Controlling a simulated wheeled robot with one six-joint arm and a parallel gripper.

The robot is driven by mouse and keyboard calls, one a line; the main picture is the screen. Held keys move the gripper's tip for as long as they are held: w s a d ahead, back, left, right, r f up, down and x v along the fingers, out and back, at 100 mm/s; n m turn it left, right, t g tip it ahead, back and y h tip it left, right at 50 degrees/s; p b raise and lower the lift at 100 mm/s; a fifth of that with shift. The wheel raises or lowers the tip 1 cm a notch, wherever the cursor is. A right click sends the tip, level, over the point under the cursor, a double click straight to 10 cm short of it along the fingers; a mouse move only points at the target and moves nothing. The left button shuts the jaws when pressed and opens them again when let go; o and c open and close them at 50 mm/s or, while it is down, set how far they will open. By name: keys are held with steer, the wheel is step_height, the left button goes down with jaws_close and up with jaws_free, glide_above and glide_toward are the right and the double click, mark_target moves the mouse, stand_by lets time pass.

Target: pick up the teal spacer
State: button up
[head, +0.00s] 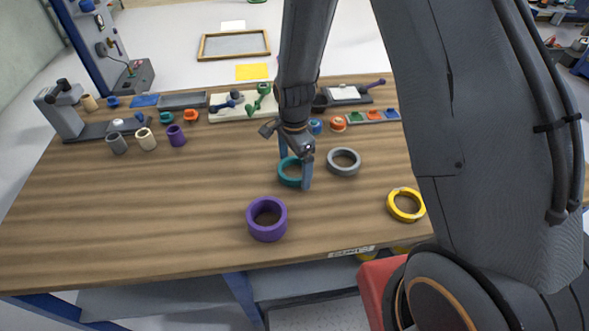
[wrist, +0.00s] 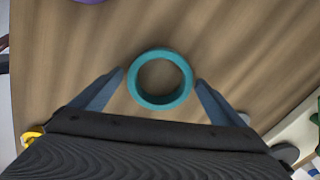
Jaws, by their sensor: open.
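The teal spacer (head: 289,172) is a ring lying flat on the wooden table in the head view, partly hidden by my gripper. My gripper (head: 295,180) points down over it, with one finger at each side in the picture. In the wrist view the whole teal spacer (wrist: 160,79) shows between the two fingertips of my gripper (wrist: 161,77). The jaws are open, and a gap shows on both sides of the ring. I cannot tell how far the fingertips are above the table.
A grey ring (head: 344,162) lies close to the right of the spacer. A purple ring (head: 267,219) stands in front, and a yellow ring (head: 405,205) lies at the right. Small parts and trays line the back of the table (head: 130,225). The left front is clear.

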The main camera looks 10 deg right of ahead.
steer(key=shift+f, duration=0.15)
steer(key=c, duration=1.2)
steer(key=shift+r, duration=0.2)
